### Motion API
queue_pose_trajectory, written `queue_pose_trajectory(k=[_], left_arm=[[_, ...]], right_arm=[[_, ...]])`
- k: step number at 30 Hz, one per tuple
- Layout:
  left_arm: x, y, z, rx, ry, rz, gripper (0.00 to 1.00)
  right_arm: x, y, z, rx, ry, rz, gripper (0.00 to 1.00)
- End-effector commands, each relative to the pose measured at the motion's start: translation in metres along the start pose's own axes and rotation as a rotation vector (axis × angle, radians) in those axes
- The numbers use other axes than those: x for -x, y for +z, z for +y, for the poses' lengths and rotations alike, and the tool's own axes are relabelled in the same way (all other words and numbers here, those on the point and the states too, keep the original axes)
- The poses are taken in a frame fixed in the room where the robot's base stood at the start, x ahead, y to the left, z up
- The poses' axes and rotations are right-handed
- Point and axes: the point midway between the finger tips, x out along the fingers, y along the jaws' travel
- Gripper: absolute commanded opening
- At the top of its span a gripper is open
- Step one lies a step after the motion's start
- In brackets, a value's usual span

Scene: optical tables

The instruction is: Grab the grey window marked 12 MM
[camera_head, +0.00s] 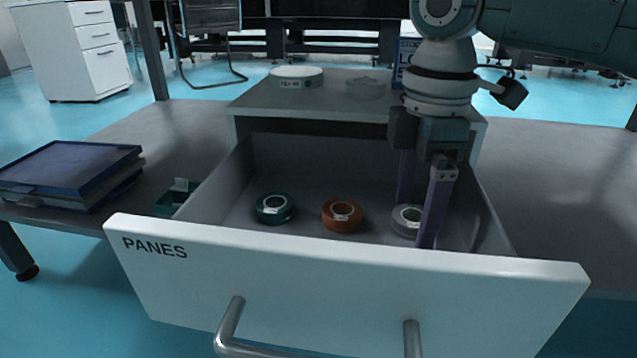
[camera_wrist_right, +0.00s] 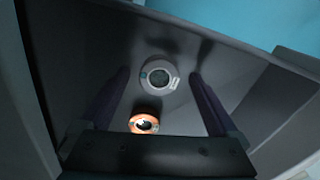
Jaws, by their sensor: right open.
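The grey window (camera_head: 399,222) is a small round ring lying in the open drawer, at the right of a row of three rings. Part of it is hidden behind a finger of my right gripper (camera_head: 416,220). In the right wrist view the grey window (camera_wrist_right: 148,79) lies between the two purple fingers of my right gripper (camera_wrist_right: 159,76), with a gap on each side. The gripper is open and points down into the drawer. The marking on the ring is too small to read. My left gripper is not in view.
An orange ring (camera_head: 342,227) and a green ring (camera_head: 262,217) lie left of the grey one. The white drawer front (camera_head: 300,262), marked PANES, and the drawer sides wall them in. A round white-topped item (camera_head: 297,83) stands on the cabinet top behind.

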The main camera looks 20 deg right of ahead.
Motion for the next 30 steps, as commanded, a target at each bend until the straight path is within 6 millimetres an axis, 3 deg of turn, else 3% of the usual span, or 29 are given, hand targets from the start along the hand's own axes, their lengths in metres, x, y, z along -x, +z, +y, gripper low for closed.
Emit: queue_pose_trajectory(k=[3,27,30], left_arm=[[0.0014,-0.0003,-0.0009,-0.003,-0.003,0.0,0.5],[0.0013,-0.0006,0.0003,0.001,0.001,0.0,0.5],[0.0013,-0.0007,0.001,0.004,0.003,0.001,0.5]], right_arm=[[0.0014,0.0001,0.0,-0.001,0.0,0.0,0.94],[0.0013,-0.0001,0.0,0.0,0.0,0.0,0.05],[0.0013,-0.0001,0.0,0.0,0.0,0.0,0.05]])
